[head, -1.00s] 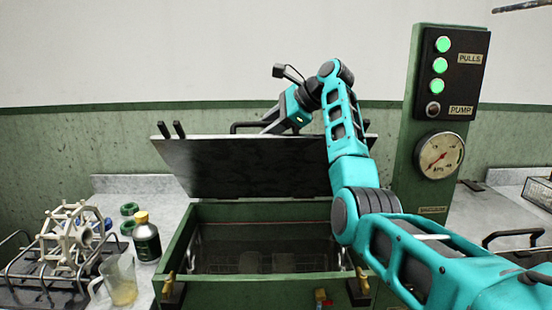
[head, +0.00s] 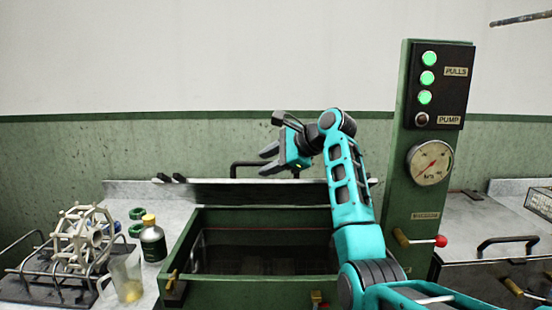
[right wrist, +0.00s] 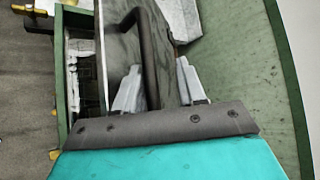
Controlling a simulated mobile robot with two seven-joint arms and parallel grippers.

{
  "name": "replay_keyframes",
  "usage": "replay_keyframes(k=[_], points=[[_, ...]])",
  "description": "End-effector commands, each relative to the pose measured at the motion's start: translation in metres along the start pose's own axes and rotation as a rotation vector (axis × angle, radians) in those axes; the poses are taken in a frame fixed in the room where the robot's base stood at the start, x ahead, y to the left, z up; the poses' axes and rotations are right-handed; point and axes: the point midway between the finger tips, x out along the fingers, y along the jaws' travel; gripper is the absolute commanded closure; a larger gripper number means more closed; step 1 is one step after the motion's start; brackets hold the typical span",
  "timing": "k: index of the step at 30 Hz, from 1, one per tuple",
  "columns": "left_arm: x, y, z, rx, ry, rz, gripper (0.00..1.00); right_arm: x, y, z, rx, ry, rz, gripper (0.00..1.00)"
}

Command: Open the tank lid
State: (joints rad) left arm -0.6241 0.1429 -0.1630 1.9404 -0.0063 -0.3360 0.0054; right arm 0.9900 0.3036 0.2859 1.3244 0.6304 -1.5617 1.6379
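The tank lid (head: 255,194) is swung up and back behind the open tank (head: 330,289). It looks like a thin, dark, strongly foreshortened strip with a pale far edge. Its black bar handle (head: 234,167) shows just above that edge. My right gripper (head: 266,160) is by the handle, its fingers apart and pointing left. In the right wrist view the handle (right wrist: 149,50) runs down between the two separated grey fingers (right wrist: 157,88); I cannot tell whether they touch it. My left gripper is not in view.
A dark bottle with a yellow cap (head: 152,242), a beaker (head: 127,278) and a pale reel frame (head: 82,240) stand at left. A green control column with a gauge (head: 430,163) and a red-knobbed lever (head: 425,240) rises at right, close to my right arm.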

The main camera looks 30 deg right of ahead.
Motion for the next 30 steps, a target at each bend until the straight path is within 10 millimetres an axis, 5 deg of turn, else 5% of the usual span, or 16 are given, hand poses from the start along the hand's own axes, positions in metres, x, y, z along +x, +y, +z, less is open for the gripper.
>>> replay_keyframes(k=[30], points=[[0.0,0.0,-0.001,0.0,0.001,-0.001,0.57,-0.07,0.001,0.0,0.0,0.0,-0.002,0.61]])
